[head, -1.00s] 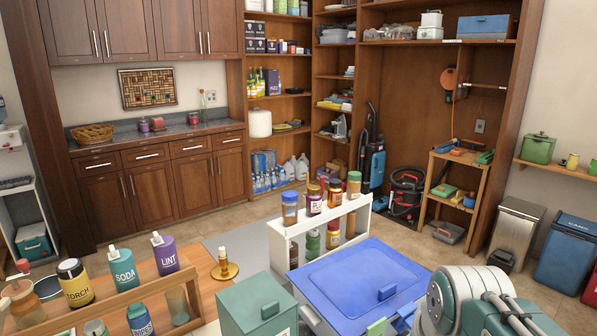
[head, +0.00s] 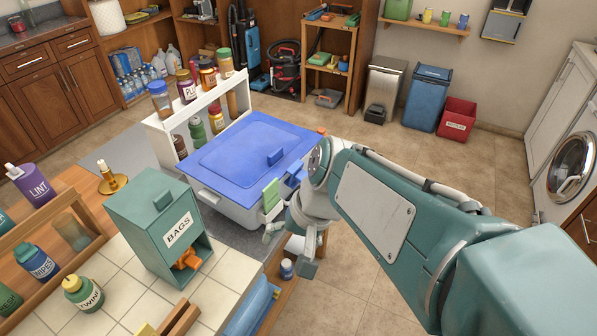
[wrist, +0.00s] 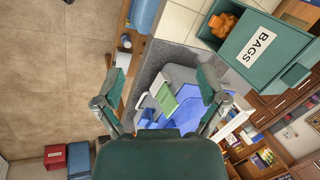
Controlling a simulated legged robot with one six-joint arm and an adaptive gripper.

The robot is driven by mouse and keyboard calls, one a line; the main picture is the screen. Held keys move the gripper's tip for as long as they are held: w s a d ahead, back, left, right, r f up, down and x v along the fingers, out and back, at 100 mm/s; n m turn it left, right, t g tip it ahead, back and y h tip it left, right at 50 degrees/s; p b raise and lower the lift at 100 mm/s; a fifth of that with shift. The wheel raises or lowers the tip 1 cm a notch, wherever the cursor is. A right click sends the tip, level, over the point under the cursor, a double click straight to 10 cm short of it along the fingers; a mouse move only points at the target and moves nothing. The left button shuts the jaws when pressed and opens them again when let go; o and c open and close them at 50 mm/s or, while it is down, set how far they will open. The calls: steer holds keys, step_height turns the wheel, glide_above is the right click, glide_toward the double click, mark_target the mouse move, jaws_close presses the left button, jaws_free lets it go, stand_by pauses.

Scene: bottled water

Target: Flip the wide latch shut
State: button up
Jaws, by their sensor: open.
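A white container (head: 235,208) with a blue lid (head: 255,150) stands on the grey counter end; the lid lies on top. A green latch (head: 270,195) and a blue latch (head: 295,174) are on its side facing my arm. In the wrist view the green latch (wrist: 187,112) sticks out from the container, beside blue latch parts (wrist: 165,97). I cannot tell which is the wide latch, or whether either is fastened. My gripper (head: 290,250) is open and empty, just beyond that side; its fingers (wrist: 166,62) are spread, apart from the latches.
A green BAGS box (head: 150,215) stands on the tiled counter left of the container. A white rack (head: 160,130) with several jars is behind it. A shelf with a small jar (head: 286,268) is below my gripper. Open floor (head: 400,180) lies to the right.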

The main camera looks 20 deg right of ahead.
steer(key=w+f+m+y, duration=0.3)
steer(key=w+m+y, duration=0.2)
steer(key=w+m, duration=0.1)
steer(key=m+t+y, duration=0.1)
steer(key=m+t, duration=1.2)
steer(key=m, duration=0.5)
glide_toward(298, 176)
steer(key=x, duration=0.6)
steer(key=d+x, duration=0.1)
steer(key=x, duration=0.2)
steer(key=shift+w+f, duration=0.35)
steer(key=shift+w, duration=0.2)
